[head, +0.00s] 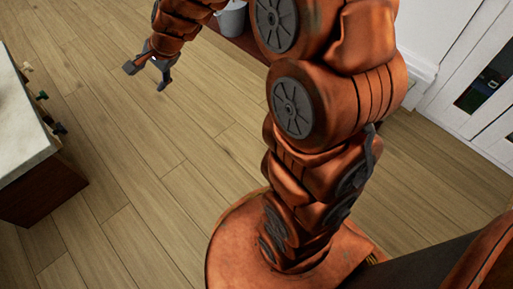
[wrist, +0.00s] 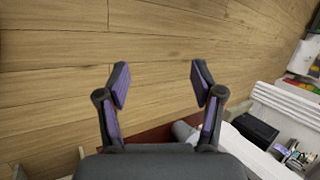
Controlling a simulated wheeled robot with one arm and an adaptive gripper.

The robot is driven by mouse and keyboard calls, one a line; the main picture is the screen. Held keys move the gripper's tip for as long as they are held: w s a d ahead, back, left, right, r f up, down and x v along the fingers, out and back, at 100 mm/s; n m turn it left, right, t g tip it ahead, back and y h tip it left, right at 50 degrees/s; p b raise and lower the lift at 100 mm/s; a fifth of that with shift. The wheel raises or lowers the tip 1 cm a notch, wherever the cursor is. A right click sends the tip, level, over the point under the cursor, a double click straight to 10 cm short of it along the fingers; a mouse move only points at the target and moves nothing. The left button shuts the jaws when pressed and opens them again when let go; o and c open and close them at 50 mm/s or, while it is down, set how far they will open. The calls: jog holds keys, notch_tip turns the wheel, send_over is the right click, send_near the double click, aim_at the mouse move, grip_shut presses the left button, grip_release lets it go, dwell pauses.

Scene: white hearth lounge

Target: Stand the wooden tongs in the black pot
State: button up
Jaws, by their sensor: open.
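My gripper (head: 147,76) is at the upper left of the head view, above bare wooden floor. In the wrist view its two fingers (wrist: 160,80) are spread apart with nothing between them. I cannot make out the wooden tongs in either view. No black pot can be clearly identified. A dark, box-like object (wrist: 256,131) sits on a pale surface at the right of the wrist view, apart from my gripper; I cannot tell what it is.
A pale-topped cabinet (head: 22,115) stands at the left, with small dark pieces at its edge. A light grey container (head: 232,18) is partly hidden behind my arm. Small items (wrist: 295,157) lie at the wrist view's lower right. Wooden floor (head: 110,140) is clear between.

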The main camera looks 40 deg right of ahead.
jog(key=s+d+f+n+g+h, duration=0.1)
jog(key=s+n+g, duration=0.3)
jog(key=s, duration=1.5)
jog(key=s+d+n+g+h, duration=0.3)
jog(key=s+n, duration=0.7)
jog(key=s, duration=0.9)
jog(key=shift+d+f+g, duration=0.35)
jog(key=shift+g, duration=0.85)
